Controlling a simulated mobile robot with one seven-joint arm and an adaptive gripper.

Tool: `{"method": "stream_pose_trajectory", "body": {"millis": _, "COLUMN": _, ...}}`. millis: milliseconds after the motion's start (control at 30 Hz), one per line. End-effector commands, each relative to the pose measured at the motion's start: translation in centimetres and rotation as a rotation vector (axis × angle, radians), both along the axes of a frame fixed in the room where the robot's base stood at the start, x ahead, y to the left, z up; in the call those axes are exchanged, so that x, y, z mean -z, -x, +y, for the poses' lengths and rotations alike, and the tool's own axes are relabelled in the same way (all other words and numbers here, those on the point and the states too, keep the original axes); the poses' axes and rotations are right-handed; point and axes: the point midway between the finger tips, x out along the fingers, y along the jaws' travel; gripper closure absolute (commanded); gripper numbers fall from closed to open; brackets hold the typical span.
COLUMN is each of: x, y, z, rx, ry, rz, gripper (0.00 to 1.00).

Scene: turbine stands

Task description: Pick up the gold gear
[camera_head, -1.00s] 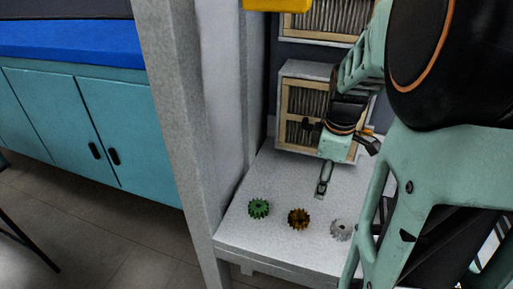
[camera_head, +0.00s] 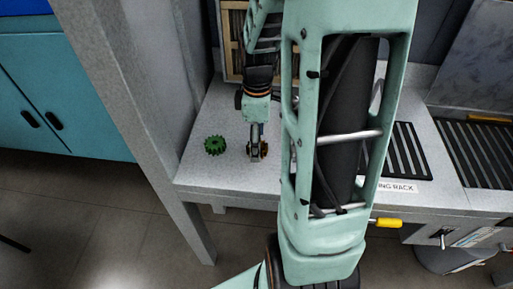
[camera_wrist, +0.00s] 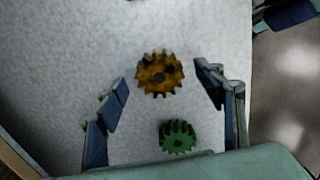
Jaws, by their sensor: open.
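The gold gear (camera_wrist: 160,74) lies flat on the light grey table in the wrist view, between and a little beyond my open fingertips. My gripper (camera_wrist: 163,82) is open, with one finger on each side of the gear and nothing held. In the head view my gripper (camera_head: 257,155) points down over the gold gear (camera_head: 263,150) and hides most of it. How high the fingertips are above the table I cannot tell.
A green gear (camera_head: 215,145) lies left of the gold one; it also shows in the wrist view (camera_wrist: 177,137), near my gripper's palm. The grey table (camera_head: 225,180) has a front edge close by. A grey post (camera_head: 135,120) stands to the left. A black slatted rack (camera_head: 408,152) is at the right.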

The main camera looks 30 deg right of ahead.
Motion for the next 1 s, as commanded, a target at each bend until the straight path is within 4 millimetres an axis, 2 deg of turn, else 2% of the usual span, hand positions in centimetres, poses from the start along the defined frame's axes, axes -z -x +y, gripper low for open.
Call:
{"method": "stream_pose_trajectory", "body": {"millis": 100, "x": 1.36, "y": 0.0, "z": -0.02, "rx": 0.0, "ry": -0.001, "rz": 0.001, "gripper": 0.37}}
{"method": "stream_pose_trajectory", "body": {"millis": 367, "x": 1.6, "y": -0.02, "z": -0.05, "rx": 0.001, "ry": 0.001, "rz": -0.001, "gripper": 0.37}}
{"method": "stream_pose_trajectory", "body": {"millis": 900, "x": 1.57, "y": -0.04, "z": -0.05, "rx": 0.002, "ry": 0.001, "rz": -0.001, "gripper": 0.94}}
{"method": "stream_pose_trajectory", "body": {"millis": 1000, "x": 1.5, "y": -0.08, "z": -0.07, "rx": 0.002, "ry": 0.0, "rz": -0.002, "gripper": 1.0}}
